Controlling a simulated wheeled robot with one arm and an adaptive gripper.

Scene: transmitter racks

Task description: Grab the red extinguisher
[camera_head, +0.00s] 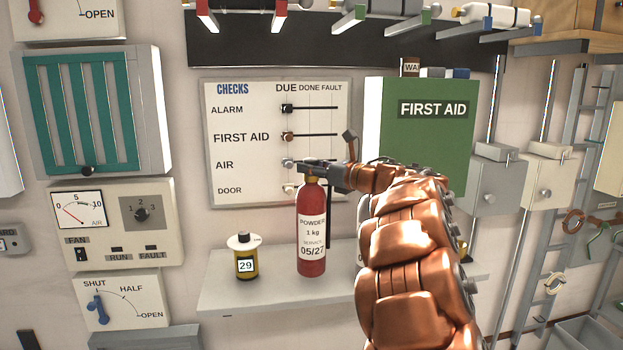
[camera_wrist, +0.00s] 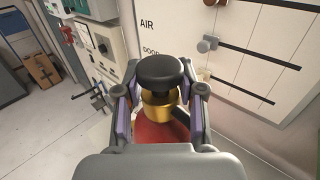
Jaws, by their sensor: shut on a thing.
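The red extinguisher (camera_head: 311,236) stands upright over the white shelf, with a white label reading POWDER 1 kg, SERVICE 05/27. My gripper (camera_head: 305,166) reaches in from the right and is shut at its top. In the wrist view the gripper (camera_wrist: 160,104) has a finger on each side of the extinguisher's brass neck (camera_wrist: 158,106), below a black round cap (camera_wrist: 160,70). The red body (camera_wrist: 160,132) shows beneath, partly hidden by my gripper. Whether the base touches the shelf I cannot tell for sure.
A yellow bottle (camera_head: 246,262) marked 29 stands left on the shelf (camera_head: 275,293). The CHECKS board (camera_head: 240,170), with sliding knobs, is close behind. A green FIRST AID box (camera_head: 425,135) is at right, behind my arm. The shelf between bottle and extinguisher is clear.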

